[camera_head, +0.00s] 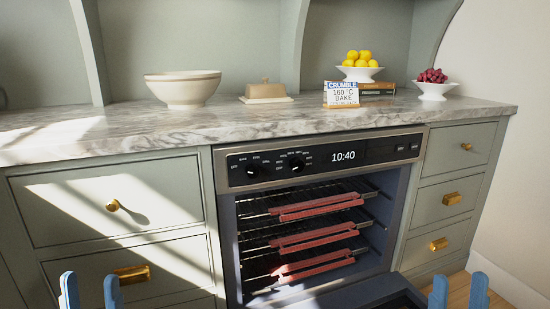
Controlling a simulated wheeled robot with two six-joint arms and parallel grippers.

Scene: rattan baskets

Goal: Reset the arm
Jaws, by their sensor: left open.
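My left gripper (90,291) shows at the bottom left edge as two blue fingertips, spread apart with nothing between them. It is in front of the lower left drawers in the picture. My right gripper (459,291) shows at the bottom right as two blue fingertips, also apart and empty. It is near the right drawers and the corner of the lowered oven door. Only the fingertips are in view; the rest of both arms is hidden below the frame.
The oven (315,161) stands open, its door (360,292) lowered toward me. Several racks with red front strips (316,207) are inside. On the marble counter (250,121) are a white bowl (183,91), a butter dish (265,93), a recipe card (341,95), lemons (360,58) and grapes (432,76).

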